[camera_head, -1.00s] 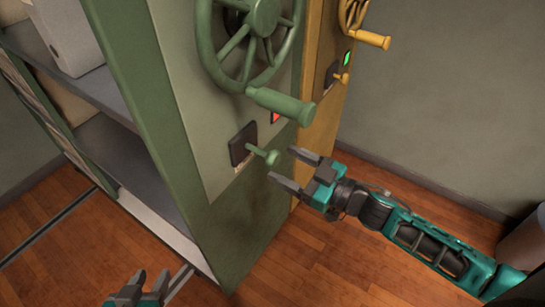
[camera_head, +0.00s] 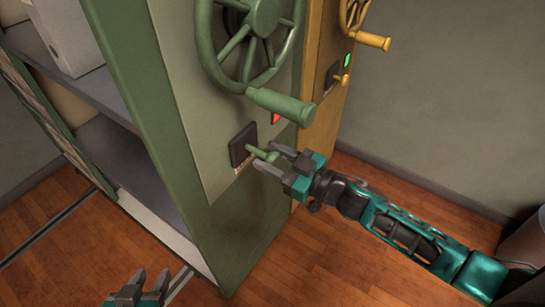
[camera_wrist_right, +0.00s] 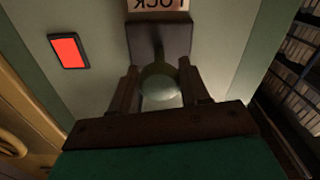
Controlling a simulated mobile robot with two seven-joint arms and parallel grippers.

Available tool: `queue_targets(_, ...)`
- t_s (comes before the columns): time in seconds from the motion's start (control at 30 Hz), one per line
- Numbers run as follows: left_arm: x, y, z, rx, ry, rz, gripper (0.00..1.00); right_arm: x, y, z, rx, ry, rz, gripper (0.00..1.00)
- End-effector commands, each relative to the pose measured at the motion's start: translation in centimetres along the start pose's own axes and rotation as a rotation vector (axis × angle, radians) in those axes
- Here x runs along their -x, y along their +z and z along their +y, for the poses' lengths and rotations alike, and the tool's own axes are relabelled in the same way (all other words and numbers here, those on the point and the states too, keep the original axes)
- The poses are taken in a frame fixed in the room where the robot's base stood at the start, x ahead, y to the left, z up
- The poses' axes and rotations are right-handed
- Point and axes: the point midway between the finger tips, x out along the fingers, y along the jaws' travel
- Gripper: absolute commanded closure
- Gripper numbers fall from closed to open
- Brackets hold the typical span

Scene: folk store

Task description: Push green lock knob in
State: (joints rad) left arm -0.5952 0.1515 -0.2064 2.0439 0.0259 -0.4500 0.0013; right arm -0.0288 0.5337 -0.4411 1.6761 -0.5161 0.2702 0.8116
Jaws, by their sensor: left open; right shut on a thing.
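The green lock knob (camera_head: 258,151) sticks out from a dark square plate (camera_head: 243,145) on the green cabinet's end panel. In the right wrist view the knob's round end (camera_wrist_right: 160,84) sits between the two fingers, below a LOCK label (camera_wrist_right: 158,5). My right gripper (camera_head: 268,158) is shut on the knob, one finger on each side of it. My left gripper (camera_head: 138,285) is open and empty at the bottom left, low in front of the cabinet and well away from the knob.
A green handwheel (camera_head: 250,40) with a projecting handle (camera_head: 281,105) is just above the knob. A red indicator (camera_wrist_right: 68,51) is beside the lock plate. A yellow cabinet with its own wheel and small knob (camera_head: 342,79) stands behind. Open floor lies to the right.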

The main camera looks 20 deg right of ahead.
Motion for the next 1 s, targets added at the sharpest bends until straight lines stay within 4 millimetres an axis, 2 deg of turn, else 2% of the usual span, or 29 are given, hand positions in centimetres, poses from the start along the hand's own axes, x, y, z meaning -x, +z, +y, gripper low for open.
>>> queue_targets(0.07,0.0,0.0,0.0,0.0,0.0,0.001,0.57,0.0,0.0,0.0,0.0,-0.001,0.0,0.67)
queue_targets(0.4,0.0,0.0,0.0,0.001,-0.001,0.001,0.57,0.0,0.0,0.0,0.0,-0.001,0.0,0.99)
queue_targets(0.57,0.0,0.0,0.0,0.002,-0.001,0.001,0.57,0.0,0.0,0.0,0.0,-0.001,0.0,1.0)
queue_targets(0.83,0.4,-0.1,0.0,0.005,-0.003,-0.002,0.57,-3.0,-0.1,0.0,-0.001,0.0,0.002,1.0)
queue_targets(1.0,0.4,0.3,-0.1,0.006,-0.007,-0.009,0.57,-3.5,0.0,0.0,-0.001,0.0,0.0,1.0)
